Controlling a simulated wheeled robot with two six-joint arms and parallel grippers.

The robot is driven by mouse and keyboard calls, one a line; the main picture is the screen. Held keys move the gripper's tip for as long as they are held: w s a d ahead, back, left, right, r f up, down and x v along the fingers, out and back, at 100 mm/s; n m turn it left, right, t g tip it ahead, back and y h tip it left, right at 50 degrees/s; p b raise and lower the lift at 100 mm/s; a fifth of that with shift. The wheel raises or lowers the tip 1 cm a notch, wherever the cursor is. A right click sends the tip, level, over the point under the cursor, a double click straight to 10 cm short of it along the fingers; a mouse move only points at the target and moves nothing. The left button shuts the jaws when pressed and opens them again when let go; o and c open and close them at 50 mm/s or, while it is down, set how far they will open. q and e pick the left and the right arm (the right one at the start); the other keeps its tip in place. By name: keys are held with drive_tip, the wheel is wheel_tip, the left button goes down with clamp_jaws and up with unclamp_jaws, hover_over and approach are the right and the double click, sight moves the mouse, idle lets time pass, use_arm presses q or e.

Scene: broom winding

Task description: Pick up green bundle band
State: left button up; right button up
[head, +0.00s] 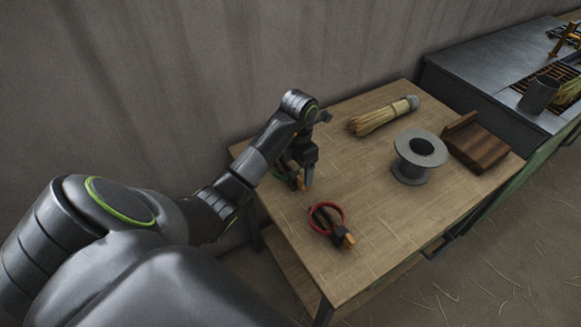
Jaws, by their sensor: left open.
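A small green item (280,173), which looks like the green bundle band, lies near the left edge of the wooden table and is mostly hidden behind my left gripper. A bit of orange-red shows close to it. My left gripper (301,178) points down over this spot, close to the tabletop, with its jaws open. I cannot tell whether the fingers touch the band or are around it. My right gripper is out of view.
On the table (370,235) are a red ring (342,212) with a dark, orange-tipped tool, a straw bundle (383,117), a grey spool (416,158) and a brown wooden block (476,147). A dark workbench (490,65) with a grey cup (538,95) stands at right.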

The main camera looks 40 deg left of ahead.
sight(298, 177)
use_arm(q)
drive_tip(key=shift+f+b, duration=0.7)
drive_tip(key=shift+f, duration=0.05)
drive_tip(key=shift+w+d+f+b, duration=0.1)
drive_tip(key=shift+w+f+b, duration=0.1)
drive_tip(key=shift+f+b, duration=0.7)
drive_tip(key=shift+f, duration=0.85)
drive_tip(key=shift+c, duration=0.2)
